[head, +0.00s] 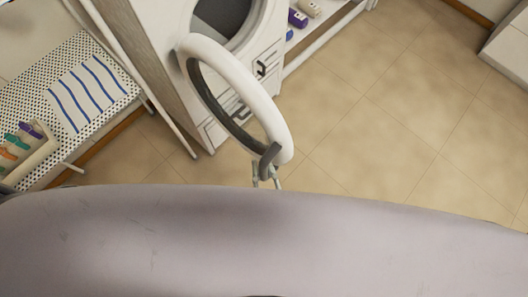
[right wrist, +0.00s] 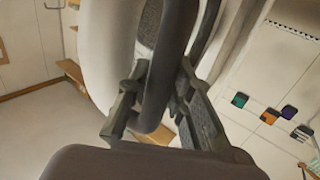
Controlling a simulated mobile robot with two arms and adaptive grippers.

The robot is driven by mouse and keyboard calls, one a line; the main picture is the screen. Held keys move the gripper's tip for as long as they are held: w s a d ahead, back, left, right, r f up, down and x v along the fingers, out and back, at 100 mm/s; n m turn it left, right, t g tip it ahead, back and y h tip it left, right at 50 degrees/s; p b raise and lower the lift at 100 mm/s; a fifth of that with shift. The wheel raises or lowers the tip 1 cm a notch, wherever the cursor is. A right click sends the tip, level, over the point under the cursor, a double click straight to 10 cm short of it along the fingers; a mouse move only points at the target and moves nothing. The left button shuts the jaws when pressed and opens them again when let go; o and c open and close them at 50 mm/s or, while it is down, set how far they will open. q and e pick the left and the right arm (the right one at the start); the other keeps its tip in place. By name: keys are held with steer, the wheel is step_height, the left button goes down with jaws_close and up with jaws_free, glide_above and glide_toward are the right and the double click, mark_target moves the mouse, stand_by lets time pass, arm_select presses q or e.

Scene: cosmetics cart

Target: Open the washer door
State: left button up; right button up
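The white washer (head: 160,50) stands at the upper left in the head view. Its round door (head: 245,85) is swung open, out from the dark drum opening (head: 222,14). The door's dark grey handle (head: 269,156) is at the door's near end. My right gripper (head: 265,176) is at this handle. In the right wrist view, the handle (right wrist: 170,60) runs between the two fingers of my right gripper (right wrist: 160,95), which look closed around it. The white door rim (right wrist: 106,45) is just beyond the fingers. My left gripper is not in view.
A dotted bench (head: 90,52) with a striped cloth (head: 88,92) stands left of the washer. A holder with several coloured items (head: 22,140) is at the far left. Bottles (head: 298,18) stand on a low shelf right of the washer. The tiled floor (head: 390,110) at right is clear.

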steer(key=o, duration=0.4)
